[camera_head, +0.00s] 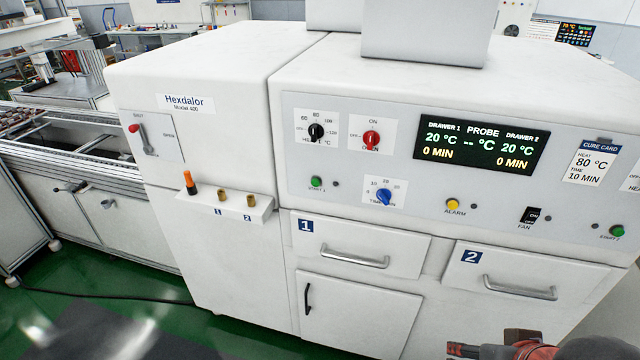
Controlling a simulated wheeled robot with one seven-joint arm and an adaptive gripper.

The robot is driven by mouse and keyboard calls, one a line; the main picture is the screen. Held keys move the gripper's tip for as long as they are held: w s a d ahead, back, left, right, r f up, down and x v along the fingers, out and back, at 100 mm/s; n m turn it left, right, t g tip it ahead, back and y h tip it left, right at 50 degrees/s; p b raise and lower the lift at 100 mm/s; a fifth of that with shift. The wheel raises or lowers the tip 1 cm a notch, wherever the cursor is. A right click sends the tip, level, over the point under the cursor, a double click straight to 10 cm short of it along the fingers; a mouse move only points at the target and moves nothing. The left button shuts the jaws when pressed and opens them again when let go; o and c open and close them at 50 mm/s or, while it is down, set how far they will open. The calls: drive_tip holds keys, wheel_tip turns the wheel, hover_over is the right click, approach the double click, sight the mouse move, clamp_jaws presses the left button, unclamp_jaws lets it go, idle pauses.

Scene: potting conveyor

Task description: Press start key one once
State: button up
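The start key one is a small green round button (316,182) with a "START 1" label, at the lower left of the white machine's control panel (400,195). A dark small dot sits just right of it. A second green button (617,231), labelled start 2, is at the panel's far right. My gripper (465,350) shows only in part at the bottom edge, below drawer 2, well apart from the start key. It is cut off by the frame, so I cannot tell whether it is open or shut.
Near the key are a black heat knob (316,132), a red oven knob (371,139) and a blue time knob (383,196). The display (480,146) reads 20 °C and 0 MIN for both drawers. Drawer handles (355,259) stick out below. A probe holder (222,208) juts out at left.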

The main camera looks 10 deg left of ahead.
drive_tip(key=shift+c, duration=1.3)
